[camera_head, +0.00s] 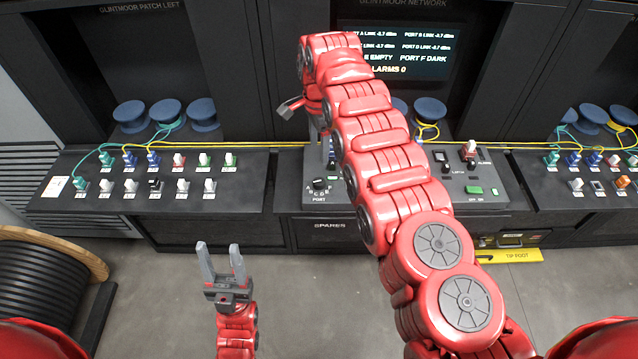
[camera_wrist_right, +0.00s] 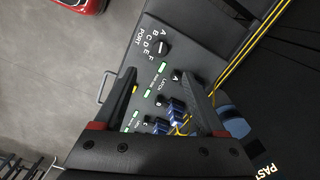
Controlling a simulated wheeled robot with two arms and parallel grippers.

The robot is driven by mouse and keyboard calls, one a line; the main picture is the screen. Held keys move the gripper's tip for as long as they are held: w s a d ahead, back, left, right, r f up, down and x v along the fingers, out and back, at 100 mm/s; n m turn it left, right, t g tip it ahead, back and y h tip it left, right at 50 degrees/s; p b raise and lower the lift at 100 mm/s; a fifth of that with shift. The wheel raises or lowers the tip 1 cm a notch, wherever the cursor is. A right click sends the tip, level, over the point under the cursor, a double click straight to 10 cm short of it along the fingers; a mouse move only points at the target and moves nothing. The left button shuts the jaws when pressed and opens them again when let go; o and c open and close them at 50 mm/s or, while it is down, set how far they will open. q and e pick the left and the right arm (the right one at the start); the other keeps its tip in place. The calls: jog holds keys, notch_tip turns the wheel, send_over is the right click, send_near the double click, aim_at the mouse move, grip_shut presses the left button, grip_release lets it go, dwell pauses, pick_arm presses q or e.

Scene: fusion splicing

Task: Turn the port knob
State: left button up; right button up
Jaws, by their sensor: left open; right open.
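The port knob (camera_head: 319,184) is a small black knob at the left end of the centre console, above the word PORT. In the right wrist view the port knob (camera_wrist_right: 163,47) stands upright on the panel with letters A to F beside it; its pointing is too small to read. My right gripper (camera_wrist_right: 160,77) is open and empty over the console, with the knob beyond its fingertips, apart from them. In the head view my right arm covers part of the console. My left gripper (camera_head: 219,248) is open and empty above the floor, in front of the left console.
In the right wrist view, blue plugs (camera_wrist_right: 177,108) with yellow cables sit between the fingers, near small black knobs. A metal handle (camera_wrist_right: 104,85) is at the console's edge. The left console (camera_head: 150,205) carries several coloured plugs. A screen (camera_head: 400,50) stands behind. A cable drum (camera_head: 40,290) is at left.

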aim_at(319, 181)
notch_tip(319, 181, down, 11)
jog(key=b, duration=1)
jog(key=shift+f, duration=1)
grip_shut()
